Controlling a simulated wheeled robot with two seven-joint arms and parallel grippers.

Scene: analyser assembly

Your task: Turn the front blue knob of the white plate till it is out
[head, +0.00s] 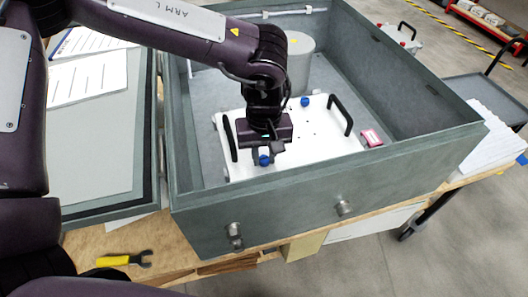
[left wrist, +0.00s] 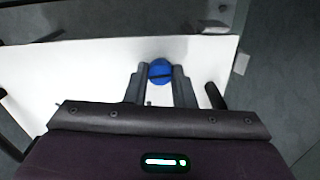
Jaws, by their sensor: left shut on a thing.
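The white plate (head: 310,152) lies inside the grey-green open case, with a black handle at each side. The front blue knob (head: 264,160) is near the plate's front left part. My left gripper (head: 266,152) reaches down from above and is shut on this knob. In the left wrist view the knob (left wrist: 161,72) sits between the two fingertips (left wrist: 160,80). The knob looks to be at the plate; I cannot tell how far it is unscrewed. A second blue knob (head: 305,101) is at the plate's back edge. My right gripper is not in view.
The case walls (head: 330,190) stand around the plate on all sides. A grey cylinder (head: 298,62) stands behind it, and a small pink-red box (head: 371,137) lies to its right. A yellow-handled tool (head: 122,260) lies on the wooden bench at the front left.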

